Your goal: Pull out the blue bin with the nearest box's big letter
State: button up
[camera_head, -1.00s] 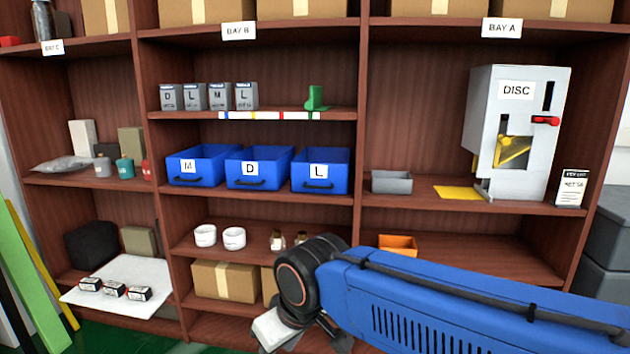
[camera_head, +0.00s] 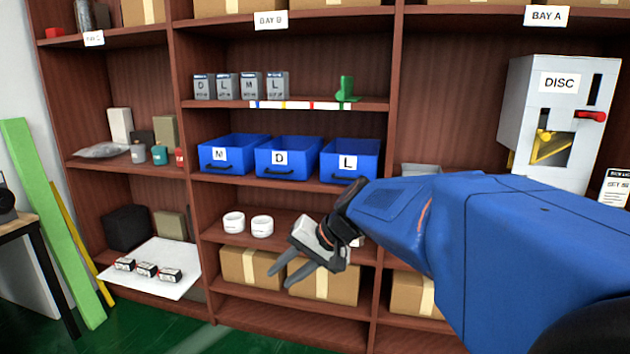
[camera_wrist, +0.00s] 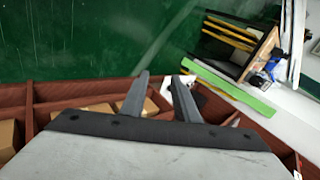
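Three blue bins stand side by side on the middle shelf of Bay B in the head view, labelled M (camera_head: 228,168), D (camera_head: 268,172) and L (camera_head: 335,177). All sit in the shelf with front handles facing out. Above them is a row of grey boxes with big letters, left to right D (camera_head: 203,88), L (camera_head: 227,88), M (camera_head: 250,88) and L (camera_head: 277,88). I cannot tell which box is nearest. My gripper (camera_head: 275,280) is open and empty, below the bins, in front of the lower shelves. Its two parted fingers show in the wrist view (camera_wrist: 160,76).
Two white rolls (camera_head: 248,225) sit below the bins, above cardboard boxes (camera_head: 250,265). A white board (camera_head: 165,255) with three small boxes juts out at lower left. A green stand (camera_head: 346,89) is right of the grey boxes. The DISC machine (camera_head: 550,120) stands in Bay A.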

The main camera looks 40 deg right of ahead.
jog(key=w+d+r+m+t, duration=0.3)
jog(key=w+d, duration=0.2)
jog(key=d, duration=0.2)
jog(key=m+t+h, duration=0.6)
jog(key=m+t, duration=0.1)
jog(key=m, duration=0.2)
send_near(347, 179)
jog(key=w, duration=0.8)
jog(key=shift+w+d+f, duration=0.3)
jog(key=shift+d+f, duration=0.05)
jog(key=shift+f, duration=0.05)
grip_shut()
